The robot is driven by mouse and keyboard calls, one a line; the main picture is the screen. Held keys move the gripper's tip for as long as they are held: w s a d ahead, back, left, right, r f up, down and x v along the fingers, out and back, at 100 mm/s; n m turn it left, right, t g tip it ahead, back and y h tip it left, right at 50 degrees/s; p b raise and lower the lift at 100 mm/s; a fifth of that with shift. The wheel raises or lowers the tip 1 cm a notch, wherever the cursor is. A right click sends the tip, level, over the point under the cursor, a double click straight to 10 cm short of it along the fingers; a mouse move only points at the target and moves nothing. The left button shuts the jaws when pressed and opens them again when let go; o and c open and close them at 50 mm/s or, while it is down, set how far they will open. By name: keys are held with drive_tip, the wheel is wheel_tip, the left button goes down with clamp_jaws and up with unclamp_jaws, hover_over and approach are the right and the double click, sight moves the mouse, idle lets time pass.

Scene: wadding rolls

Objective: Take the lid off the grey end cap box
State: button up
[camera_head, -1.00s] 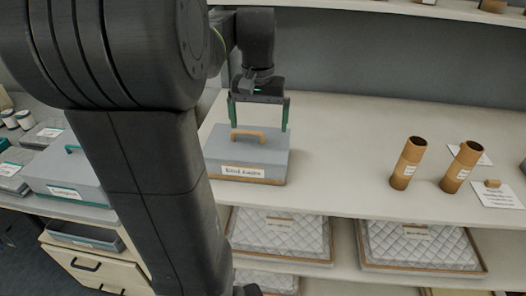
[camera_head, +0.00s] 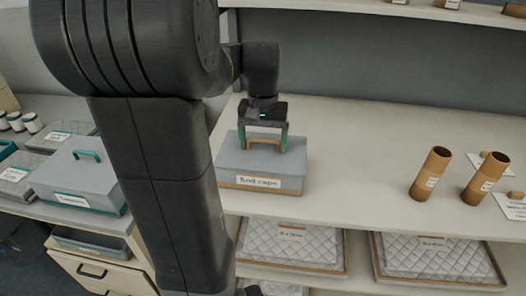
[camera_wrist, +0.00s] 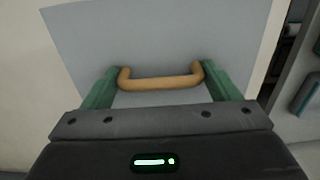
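The grey box labelled "End caps" (camera_head: 232,178) stands on the white worktop, with a tan band along its base. Its grey lid (camera_head: 236,150) sits on top, with no gap visible under it. A tan bar handle (camera_head: 266,141) rises from the lid. My gripper (camera_head: 267,146) points down over it, with its green fingers drawn in against the handle's two ends. In the wrist view the handle (camera_wrist: 160,83) lies lengthwise between the fingers of my gripper (camera_wrist: 157,80), which appear to touch both ends.
Two cardboard tubes (camera_head: 431,174) stand to the right beside paper cards (camera_head: 512,206). A grey box with a green handle (camera_head: 78,181) is on the left counter. Quilted pads (camera_head: 292,250) lie on the shelf below.

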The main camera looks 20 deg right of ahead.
drive_tip(key=shift+c, duration=0.7)
